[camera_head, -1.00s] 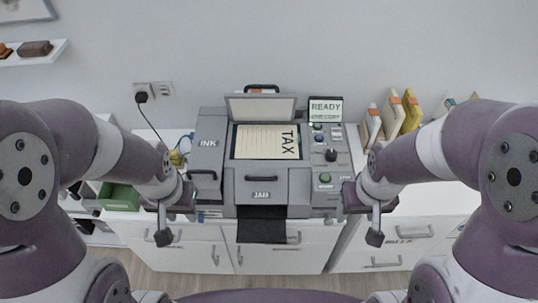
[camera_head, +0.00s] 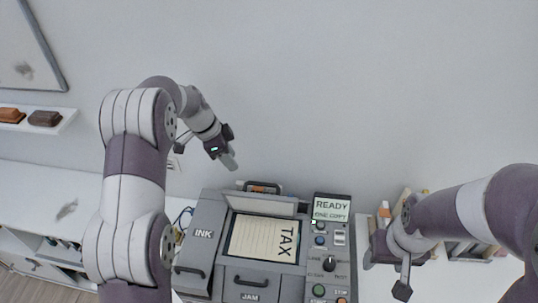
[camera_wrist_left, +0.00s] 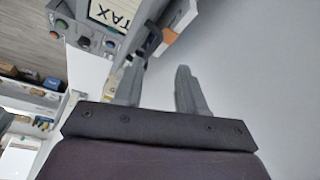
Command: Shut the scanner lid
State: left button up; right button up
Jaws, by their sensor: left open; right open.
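The grey scanner (camera_head: 208,215) stands on the white desk with its lid (camera_head: 262,203) raised at the back and the dark lid handle (camera_head: 263,186) on top. A TAX sheet (camera_head: 262,238) lies exposed on the glass. My left gripper (camera_head: 228,158) is open and empty, above and behind the lid, near the wall and apart from it. In the left wrist view, its open fingers (camera_wrist_left: 157,82) show with the dark handle (camera_wrist_left: 150,42) beyond one fingertip. My right gripper (camera_head: 386,272) is open and empty, right of the control panel.
The control panel (camera_head: 329,262) with buttons and a READY screen (camera_head: 332,208) is at the scanner's right. The INK unit (camera_head: 203,234) is at its left. Folders stand at the right by the wall. A wall shelf (camera_head: 68,118) is at far left. Space above the scanner is free.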

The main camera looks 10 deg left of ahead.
pick_arm(q)
jog(key=w+d+r+m, duration=0.1)
jog(key=w+m, duration=0.1)
jog(key=m, duration=0.1)
jog(key=m+b, duration=0.2)
jog(key=b, duration=0.6)
send_over(253, 183)
jog(key=a, duration=0.2)
jog(key=shift+h, duration=0.3)
jog(key=f, duration=0.7)
jog(key=shift+s+f, duration=0.25)
jog(key=shift+f, duration=0.15)
jog(key=d+f+p, duration=0.1)
jog(key=w+p, duration=0.1)
jog(key=shift+d+f+p, duration=0.35)
jog(key=shift+p, duration=0.05)
jog(key=shift+s+f, duration=0.2)
jog(key=shift+f, duration=0.15)
jog(key=shift+s+f, duration=0.25)
jog(key=shift+w+d+f, duration=0.1)
jog(key=shift+w+f, duration=0.05)
jog(key=shift+w, duration=0.15)
jog(key=c, duration=0.6)
grip_shut()
pick_arm(e)
jog(key=f, duration=0.5)
jog(key=shift+s, duration=0.2)
